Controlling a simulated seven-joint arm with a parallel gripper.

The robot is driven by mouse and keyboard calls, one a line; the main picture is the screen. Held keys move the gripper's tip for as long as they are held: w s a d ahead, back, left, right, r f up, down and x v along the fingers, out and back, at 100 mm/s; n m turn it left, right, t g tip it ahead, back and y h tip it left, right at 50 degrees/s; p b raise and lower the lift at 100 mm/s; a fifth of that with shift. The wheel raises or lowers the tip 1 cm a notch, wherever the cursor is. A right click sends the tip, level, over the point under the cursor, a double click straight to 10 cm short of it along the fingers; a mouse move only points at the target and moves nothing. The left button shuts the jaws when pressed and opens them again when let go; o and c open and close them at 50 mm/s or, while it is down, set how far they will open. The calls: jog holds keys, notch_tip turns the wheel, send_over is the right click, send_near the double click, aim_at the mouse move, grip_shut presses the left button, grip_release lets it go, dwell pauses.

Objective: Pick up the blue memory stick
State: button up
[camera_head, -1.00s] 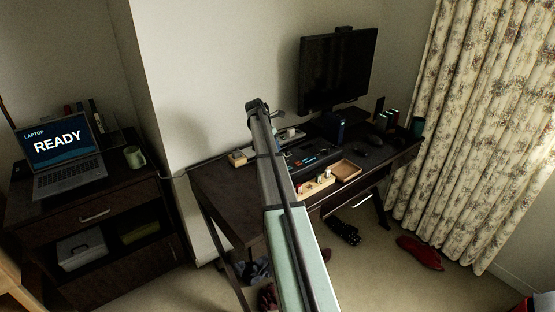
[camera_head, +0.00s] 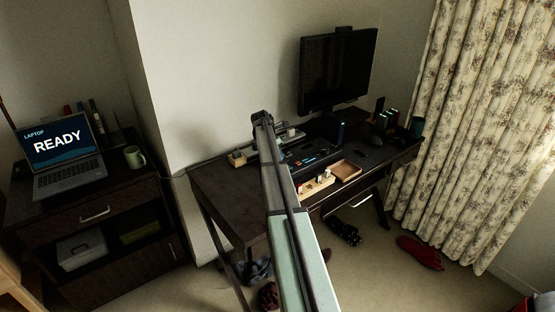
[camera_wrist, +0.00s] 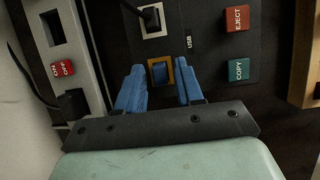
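The blue memory stick (camera_wrist: 159,71) appears in the wrist view as a small blue piece inside a yellow-framed slot on a dark panel. My gripper (camera_wrist: 159,66) has two blue fingers, one to the left and one to the right of the slot. The fingers are apart, with visible gaps between them and the stick. I cannot tell how far above the panel the fingertips are. The panel has a USB label, a red EJECT button (camera_wrist: 238,18) and a teal COPY button (camera_wrist: 239,70). In the head view my arm hides the fingers and the slot.
In the wrist view a power strip (camera_wrist: 88,60) with an ON/OFF switch lies left, and a plugged black cable (camera_wrist: 151,17) is above the slot. In the head view a monitor (camera_head: 338,72) and wooden tray (camera_head: 346,171) are on the desk (camera_head: 222,203).

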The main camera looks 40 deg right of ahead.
grip_shut()
jog(key=shift+r, duration=0.1)
